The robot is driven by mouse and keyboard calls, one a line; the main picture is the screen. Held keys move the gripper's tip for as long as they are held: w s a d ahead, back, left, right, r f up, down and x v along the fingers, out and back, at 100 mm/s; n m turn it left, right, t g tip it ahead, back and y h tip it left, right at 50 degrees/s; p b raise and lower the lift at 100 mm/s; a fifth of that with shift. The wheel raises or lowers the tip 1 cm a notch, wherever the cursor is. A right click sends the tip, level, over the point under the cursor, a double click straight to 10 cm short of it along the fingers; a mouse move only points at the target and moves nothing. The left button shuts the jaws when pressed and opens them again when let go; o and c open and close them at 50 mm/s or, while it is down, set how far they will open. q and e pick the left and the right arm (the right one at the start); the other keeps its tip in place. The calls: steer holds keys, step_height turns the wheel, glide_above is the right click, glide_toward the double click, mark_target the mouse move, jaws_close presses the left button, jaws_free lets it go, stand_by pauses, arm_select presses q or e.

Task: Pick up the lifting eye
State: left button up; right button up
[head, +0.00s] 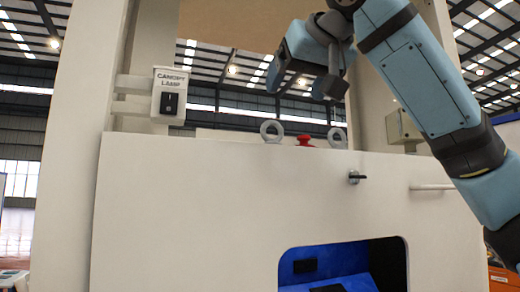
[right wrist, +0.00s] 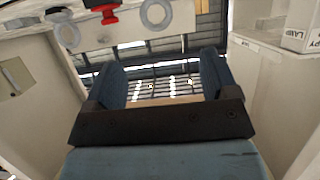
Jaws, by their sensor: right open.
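Two grey ring-shaped lifting eyes stand upright on the top edge of the white cabinet. The left lifting eye (head: 264,129) and the right lifting eye (head: 331,136) flank a red knob (head: 305,140). In the right wrist view the picture is turned over: the left eye (right wrist: 144,18) is at the top middle and the right eye (right wrist: 60,40) at the top left. My right gripper (head: 298,86) is above the eyes, between them in the head view. Its jaws (right wrist: 160,75) are open and empty, apart from both eyes. My left gripper is not in view.
A canopy lamp switch box (head: 168,105) is fixed at the left, by a white post (head: 65,130). A small latch (head: 355,177) and a white bar (head: 430,187) are on the cabinet front (head: 180,210). Below is a blue-lined opening (head: 335,258). A beige box (head: 402,126) is at the right.

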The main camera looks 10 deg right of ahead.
mark_target(273, 125)
steer(key=p+x, duration=0.2)
steer(key=x, duration=0.5)
steer(key=shift+w, duration=0.35)
steer(key=shift+w+a+f+p, duration=0.1)
steer(key=shift+w+p, duration=0.15)
steer(key=shift+p, duration=0.05)
steer(key=shift+w+p, duration=0.3)
steer(key=x, duration=0.1)
steer(key=p+x, duration=0.2)
steer(key=x, duration=0.1)
steer(key=shift+d+f, duration=0.2)
steer(key=shift+d, duration=0.1)
steer(key=shift+w+f, duration=0.1)
steer(key=shift+w, duration=0.1)
steer(key=shift+s+a, duration=0.1)
steer(key=shift+s, duration=0.1)
steer(key=c, duration=1)
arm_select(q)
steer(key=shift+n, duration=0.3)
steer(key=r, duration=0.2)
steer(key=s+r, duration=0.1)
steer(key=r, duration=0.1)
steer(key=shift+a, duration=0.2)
arm_select(e)
steer(key=shift+c, duration=0.2)
